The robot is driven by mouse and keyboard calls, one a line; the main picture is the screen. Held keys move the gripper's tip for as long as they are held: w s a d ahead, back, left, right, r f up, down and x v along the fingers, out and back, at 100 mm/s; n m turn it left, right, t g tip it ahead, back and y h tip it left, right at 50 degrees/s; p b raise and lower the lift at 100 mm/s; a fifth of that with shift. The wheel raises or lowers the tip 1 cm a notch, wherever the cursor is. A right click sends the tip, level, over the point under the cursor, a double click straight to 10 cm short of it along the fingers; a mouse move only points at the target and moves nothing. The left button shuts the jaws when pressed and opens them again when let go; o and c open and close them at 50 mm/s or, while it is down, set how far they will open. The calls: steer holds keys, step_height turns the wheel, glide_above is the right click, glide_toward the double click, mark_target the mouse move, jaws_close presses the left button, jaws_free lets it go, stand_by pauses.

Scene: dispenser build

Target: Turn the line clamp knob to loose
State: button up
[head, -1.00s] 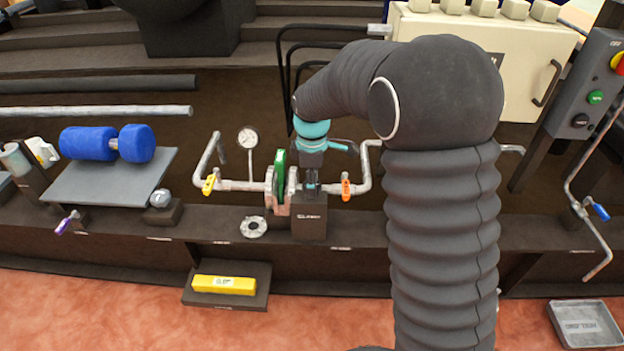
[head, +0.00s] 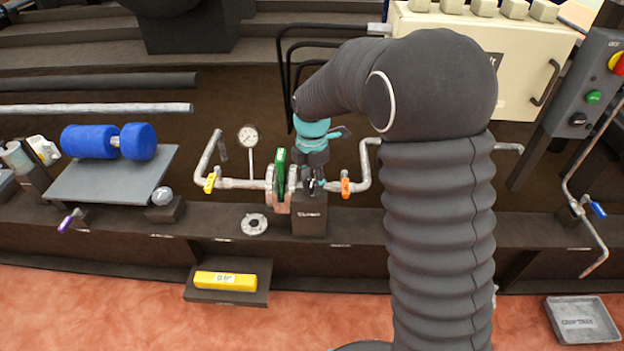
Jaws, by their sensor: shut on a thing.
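The dark block with a white label (head: 310,222) stands on the bench front, just right of the green-edged flange in the pipe run. My gripper (head: 312,187) points down at the top of this block. It is shut on a small part there, which I take to be the line clamp knob. The fingers and wrist hide most of the knob, so its pointing direction cannot be read. The label on the block is too small to read surely.
A yellow valve handle (head: 210,183) and an orange one (head: 345,185) flank the block on the pipe. A gauge (head: 248,137) rises behind. A loose grey ring (head: 254,224) lies left of the block. A yellow bar (head: 225,281) lies on a low platform in front.

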mark_target(312, 182)
steer(key=shift+f, duration=0.1)
stand_by(0.4)
steer(key=o, duration=1.2)
steer(key=shift+c, duration=0.2)
step_height(312, 182, up, 12)
